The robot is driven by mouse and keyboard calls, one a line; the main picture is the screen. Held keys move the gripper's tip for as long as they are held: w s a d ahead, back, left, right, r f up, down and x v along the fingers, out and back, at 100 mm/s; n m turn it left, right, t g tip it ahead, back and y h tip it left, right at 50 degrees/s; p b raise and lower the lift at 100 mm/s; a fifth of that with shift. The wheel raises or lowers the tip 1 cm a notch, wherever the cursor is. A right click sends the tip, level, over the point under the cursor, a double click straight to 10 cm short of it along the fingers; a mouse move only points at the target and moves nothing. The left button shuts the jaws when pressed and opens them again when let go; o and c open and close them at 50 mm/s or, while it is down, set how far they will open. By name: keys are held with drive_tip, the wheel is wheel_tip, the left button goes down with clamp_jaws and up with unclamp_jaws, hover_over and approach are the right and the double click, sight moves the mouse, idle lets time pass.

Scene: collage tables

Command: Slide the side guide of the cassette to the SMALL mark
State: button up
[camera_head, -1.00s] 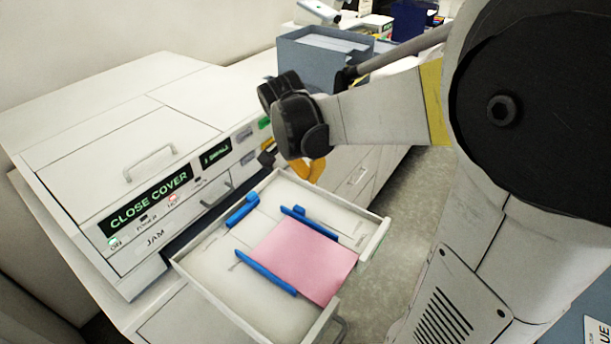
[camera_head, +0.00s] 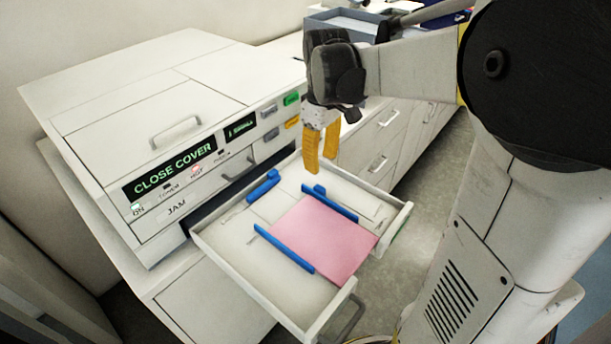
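The cassette (camera_head: 222,258) is a pale tray pulled out of the machine, with pink paper (camera_head: 325,240) lying in it. One long blue guide (camera_head: 284,249) lies along the paper's near-left edge. Another blue guide (camera_head: 330,203), with a raised tab, lies along the opposite edge. A shorter blue guide (camera_head: 263,187) stands apart from the paper, towards the machine. Which one the task means, and any SMALL mark, I cannot tell. My gripper (camera_head: 322,163) points its yellow fingers down above the cassette's far side. The fingers look a little apart, with nothing between them.
The white machine (camera_head: 150,95) stands left of the cassette, with CLOSE COVER and JAM lettering. A cabinet with drawers (camera_head: 385,150) runs behind, with a grey bin (camera_head: 345,24) on top. The cassette's walls stand around the guides. Open floor (camera_head: 425,190) lies to the right.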

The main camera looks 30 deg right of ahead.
sight(320, 187)
wheel_tip(320, 187, down, 10)
drive_tip(key=b, duration=0.2)
drive_tip(key=shift+r+b, duration=0.1)
drive_tip(key=shift+b, duration=0.25)
drive_tip(key=shift+c, duration=0.4)
